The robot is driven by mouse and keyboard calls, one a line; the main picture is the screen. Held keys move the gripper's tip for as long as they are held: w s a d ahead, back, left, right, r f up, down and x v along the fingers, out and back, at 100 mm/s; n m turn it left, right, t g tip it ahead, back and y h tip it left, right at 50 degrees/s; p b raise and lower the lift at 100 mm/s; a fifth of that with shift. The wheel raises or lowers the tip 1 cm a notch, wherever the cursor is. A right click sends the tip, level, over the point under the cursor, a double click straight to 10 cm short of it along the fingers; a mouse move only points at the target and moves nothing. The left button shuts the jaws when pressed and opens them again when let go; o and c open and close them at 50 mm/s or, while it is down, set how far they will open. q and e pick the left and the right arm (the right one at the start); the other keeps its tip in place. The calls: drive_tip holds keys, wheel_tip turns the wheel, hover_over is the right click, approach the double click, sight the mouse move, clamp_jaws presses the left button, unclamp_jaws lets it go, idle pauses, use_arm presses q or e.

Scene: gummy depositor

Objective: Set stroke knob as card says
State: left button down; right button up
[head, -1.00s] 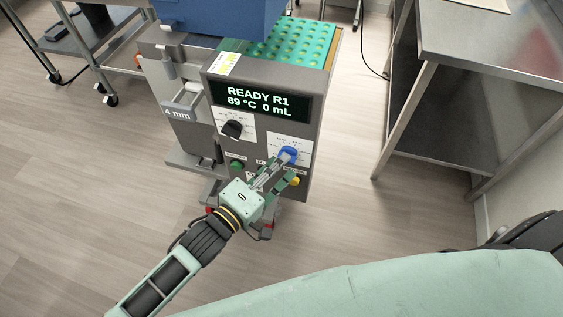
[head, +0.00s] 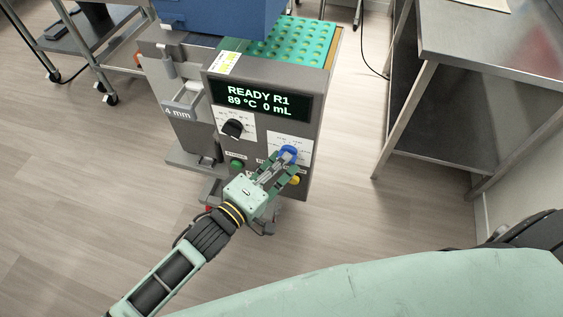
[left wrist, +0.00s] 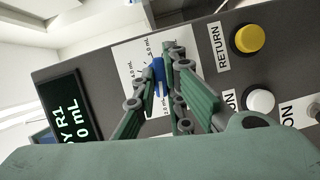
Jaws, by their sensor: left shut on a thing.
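The blue knob (head: 288,154) sits on a white scale plate at the right of the machine's grey front panel. My left gripper (head: 284,163) is shut on this knob. In the left wrist view the blue knob (left wrist: 157,76) shows between the fingers of the left gripper (left wrist: 165,75), with mL marks around it partly hidden. A black knob (head: 233,129) sits on another white plate at the left. The display (head: 259,98) reads READY R1, 89 °C, 0 mL. A small white and yellow card (head: 226,63) is on the panel's top edge; its text is too small to read.
A green button (head: 237,163) and a yellow button (head: 293,180) are low on the panel; the yellow one is labelled RETURN in the left wrist view. A green mould tray (head: 297,42) lies behind the panel. A steel table (head: 480,45) stands at the right.

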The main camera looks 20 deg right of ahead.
use_arm(q)
drive_tip(key=shift+s+d+r+m+t+y+p, duration=0.1)
drive_tip(key=shift+m+t+y+p, duration=0.1)
drive_tip(key=shift+m+y+p, duration=1.4)
drive_tip(key=shift+s+d+r+m+t+y+p, duration=0.15)
drive_tip(key=shift+m+y+p, duration=0.5)
drive_tip(key=shift+m+p, duration=1.75)
drive_tip(key=shift+w+m+t+y+p, duration=0.1)
drive_tip(key=shift+m+t+y+p, duration=0.15)
drive_tip(key=shift+m+y+p, duration=1.35)
drive_tip(key=shift+m+h+p, duration=0.3)
drive_tip(key=shift+h+p, duration=0.05)
drive_tip(key=shift+p, duration=0.2)
drive_tip(key=c, duration=1.8)
unclamp_jaws()
